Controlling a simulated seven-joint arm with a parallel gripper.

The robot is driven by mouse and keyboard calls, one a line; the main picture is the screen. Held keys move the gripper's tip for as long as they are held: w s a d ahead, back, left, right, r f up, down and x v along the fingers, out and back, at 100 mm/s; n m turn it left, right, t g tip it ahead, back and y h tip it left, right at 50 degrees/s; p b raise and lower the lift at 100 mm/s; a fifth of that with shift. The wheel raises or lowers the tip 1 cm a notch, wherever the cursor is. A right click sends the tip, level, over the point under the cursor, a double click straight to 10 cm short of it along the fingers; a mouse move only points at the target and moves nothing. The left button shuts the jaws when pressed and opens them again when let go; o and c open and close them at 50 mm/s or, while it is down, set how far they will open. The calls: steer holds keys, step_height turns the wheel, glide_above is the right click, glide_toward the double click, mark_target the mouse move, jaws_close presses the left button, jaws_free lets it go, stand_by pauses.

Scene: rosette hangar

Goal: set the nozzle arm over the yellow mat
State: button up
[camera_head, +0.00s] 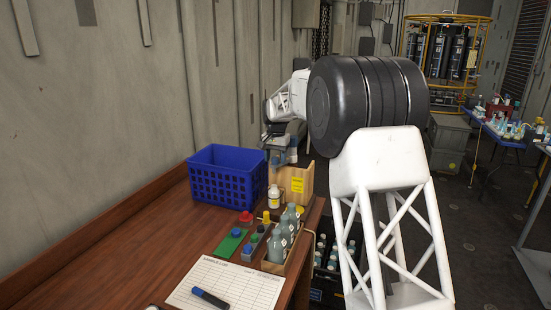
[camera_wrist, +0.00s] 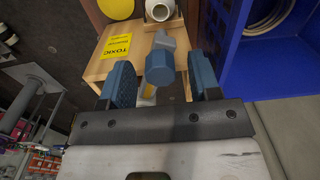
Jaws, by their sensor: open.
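In the wrist view a blue-grey piece with a rounded knob (camera_wrist: 160,68), seemingly the nozzle arm, lies between my open gripper's two blue fingers (camera_wrist: 162,84). There are gaps on both sides, and I cannot tell any contact. A yellow disc (camera_wrist: 115,8), seemingly the yellow mat, is cut off at the top, left of a white bottle (camera_wrist: 159,9). The knob is apart from the disc in the picture. In the head view my gripper (camera_head: 283,158) is above and behind a wooden box (camera_head: 303,174); the disc (camera_head: 299,208) is partly hidden by bottles.
A blue basket (camera_head: 228,178) stands close left of my gripper. Grey bottles (camera_head: 278,248) in a tray, coloured buttons (camera_head: 246,218), a paper sheet (camera_head: 228,286) and a marker (camera_head: 210,297) lie nearer on the wooden bench (camera_head: 110,265). The bench's left part is clear.

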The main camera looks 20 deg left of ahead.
steer(key=shift+c, duration=0.2)
jaws_close()
steer(key=shift+s+d, duration=0.1)
steer(key=shift+d, duration=0.1)
steer(key=d+n, duration=0.8)
steer(key=n, duration=0.2)
stand_by(0.6)
steer(key=shift+w, duration=0.2)
steer(key=shift+o, duration=0.2)
jaws_free()
